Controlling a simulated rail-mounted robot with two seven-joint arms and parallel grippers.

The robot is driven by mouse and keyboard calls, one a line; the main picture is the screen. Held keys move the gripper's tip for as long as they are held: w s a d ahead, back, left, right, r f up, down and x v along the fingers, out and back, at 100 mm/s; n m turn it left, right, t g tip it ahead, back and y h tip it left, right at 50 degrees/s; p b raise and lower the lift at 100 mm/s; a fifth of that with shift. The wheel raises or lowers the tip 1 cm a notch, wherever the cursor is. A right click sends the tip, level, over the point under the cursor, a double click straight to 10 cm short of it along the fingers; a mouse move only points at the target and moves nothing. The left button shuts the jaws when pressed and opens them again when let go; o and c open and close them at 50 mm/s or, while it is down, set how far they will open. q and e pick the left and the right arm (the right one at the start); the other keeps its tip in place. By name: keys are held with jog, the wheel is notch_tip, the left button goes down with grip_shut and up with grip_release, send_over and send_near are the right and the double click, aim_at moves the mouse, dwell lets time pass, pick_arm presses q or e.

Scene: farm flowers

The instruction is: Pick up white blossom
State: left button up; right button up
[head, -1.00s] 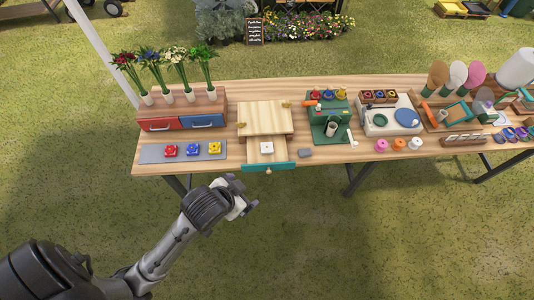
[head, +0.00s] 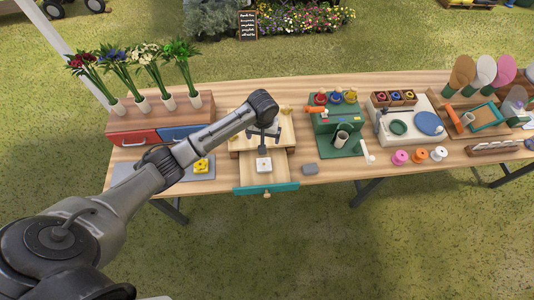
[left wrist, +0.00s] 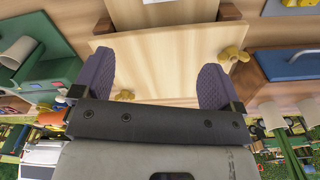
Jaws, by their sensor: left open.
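The white blossom (head: 264,164), a small white square piece with a tiny gold centre, lies in the pulled-out wooden drawer (head: 279,164) with a teal front. A white edge (left wrist: 155,2) at the top of the left wrist view appears to be the same blossom, mostly cut off. My left gripper (head: 264,139) is above the front of the wooden box, just behind the blossom. In the left wrist view its two purple fingers (left wrist: 155,75) are wide apart with nothing between them, over the box top. My right gripper is not in view.
A yellow blossom (head: 201,167) lies on the grey mat (head: 124,170), partly behind my left arm. A red and blue drawer unit (head: 121,122) with flower vases stands left. A green machine (head: 336,122) and a grey block (head: 310,169) are right of the drawer.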

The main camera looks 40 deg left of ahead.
pick_arm(q)
jog(key=s+d+n, duration=0.1)
jog(key=n, duration=0.1)
jog(key=n+b, duration=0.1)
jog(key=n, duration=0.1)
send_over(263, 159)
jog(key=f, duration=0.9)
jog(key=shift+d, duration=0.25)
notch_tip(263, 159, down, 4)
jog(key=shift+a+f+b, duration=0.1)
jog(key=shift+f+b, duration=0.05)
jog(key=shift+b, duration=0.25)
jog(key=shift+f, duration=0.4)
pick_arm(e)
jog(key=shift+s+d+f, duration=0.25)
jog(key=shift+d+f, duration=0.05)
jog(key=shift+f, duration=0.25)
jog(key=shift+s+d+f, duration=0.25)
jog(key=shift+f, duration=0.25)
pick_arm(q)
jog(key=c, duration=0.9)
jog(key=shift+c, duration=0.5)
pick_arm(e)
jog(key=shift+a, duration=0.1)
